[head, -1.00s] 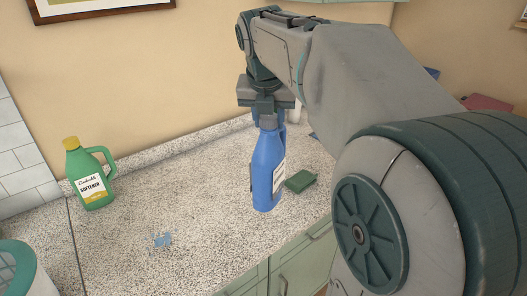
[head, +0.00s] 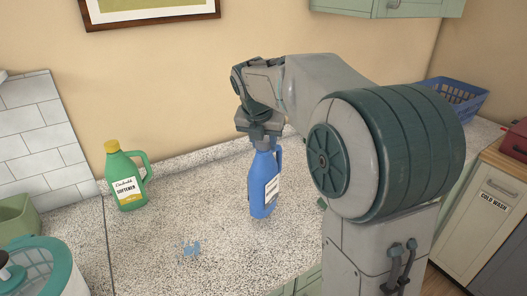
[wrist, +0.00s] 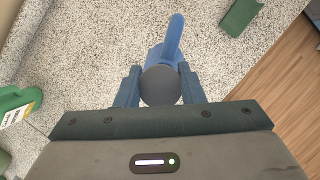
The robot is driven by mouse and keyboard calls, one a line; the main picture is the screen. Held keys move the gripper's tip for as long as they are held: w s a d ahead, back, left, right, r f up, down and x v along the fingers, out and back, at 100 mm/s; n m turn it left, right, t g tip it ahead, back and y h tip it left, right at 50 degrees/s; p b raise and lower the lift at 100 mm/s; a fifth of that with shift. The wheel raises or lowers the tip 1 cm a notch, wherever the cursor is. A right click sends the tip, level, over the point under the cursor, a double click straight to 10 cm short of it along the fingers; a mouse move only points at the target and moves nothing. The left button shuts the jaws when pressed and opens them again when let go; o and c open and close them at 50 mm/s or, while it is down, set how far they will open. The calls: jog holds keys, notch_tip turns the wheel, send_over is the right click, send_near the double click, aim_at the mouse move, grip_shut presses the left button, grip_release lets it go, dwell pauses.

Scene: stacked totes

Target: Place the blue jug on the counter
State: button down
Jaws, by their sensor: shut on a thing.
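The blue jug (head: 262,185) stands upright over the speckled counter (head: 165,225), with a white label on its side. Its base is at or very near the surface; I cannot tell whether it touches. My gripper (head: 262,140) is above it, shut on its top. In the wrist view, my gripper's fingers (wrist: 160,86) flank the jug's dark round cap, and the blue handle (wrist: 174,38) points away from the gripper.
A green softener jug (head: 125,180) stands to the left near the wall. A green sponge (wrist: 240,16) lies near the counter's edge. A teal-rimmed container (head: 45,265) is at front left. Open counter surrounds the blue jug.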

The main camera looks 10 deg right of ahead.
aim_at(264, 154)
jog(key=shift+f, duration=1.9)
jog(key=c, duration=0.9)
grip_release()
jog(key=shift+f, duration=0.1)
jog(key=shift+c, duration=0.2)
jog(key=v, duration=1.2)
jog(key=s+d+f+m+y, duration=0.1)
jog(key=s+f+m, duration=0.6)
jog(key=s+m, duration=0.5)
jog(key=s+d+f+m+y, duration=0.1)
jog(key=s+f+m, duration=0.7)
jog(key=m, duration=1)
jog(key=shift+s+d+g, duration=0.2)
jog(key=shift+s+g, duration=0.2)
jog(key=shift+s, duration=1.65)
